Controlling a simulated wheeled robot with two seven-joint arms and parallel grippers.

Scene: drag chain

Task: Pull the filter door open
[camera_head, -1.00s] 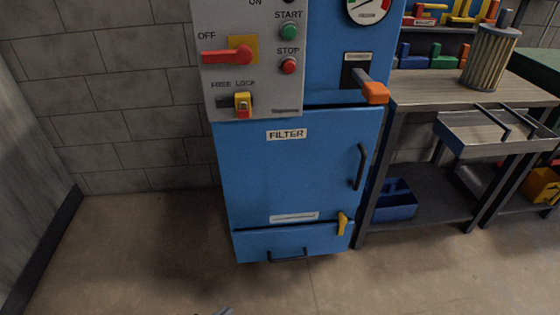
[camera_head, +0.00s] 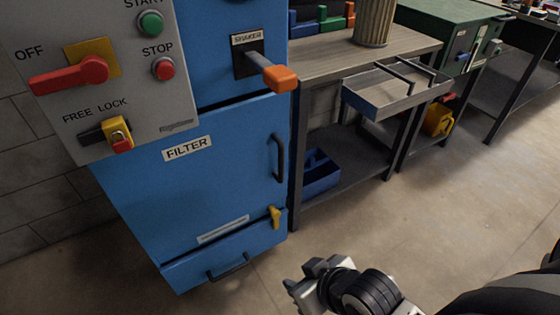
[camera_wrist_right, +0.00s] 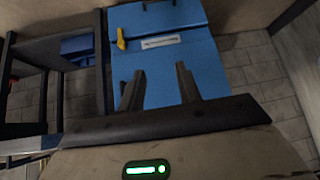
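The blue filter door (camera_head: 205,185) is shut in the head view, with a FILTER label on its front. Its black vertical handle (camera_head: 277,158) is near its right edge. A yellow latch (camera_head: 275,216) sits below the handle at the door's lower right corner. My right gripper (camera_head: 303,282) is low and in front of the cabinet, to the right of the lower drawer and apart from the door. In the right wrist view its two fingers (camera_wrist_right: 159,86) are spread and empty, with the blue door (camera_wrist_right: 185,62) beyond them. My left gripper is out of view.
A grey control panel (camera_head: 150,95) with a red switch and a yellow lock covers the cabinet's upper left. An orange-tipped shaker lever (camera_head: 270,75) juts out above the handle. A workbench (camera_head: 330,62) with a metal tray (camera_head: 385,98) stands right of the cabinet. The floor in front is clear.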

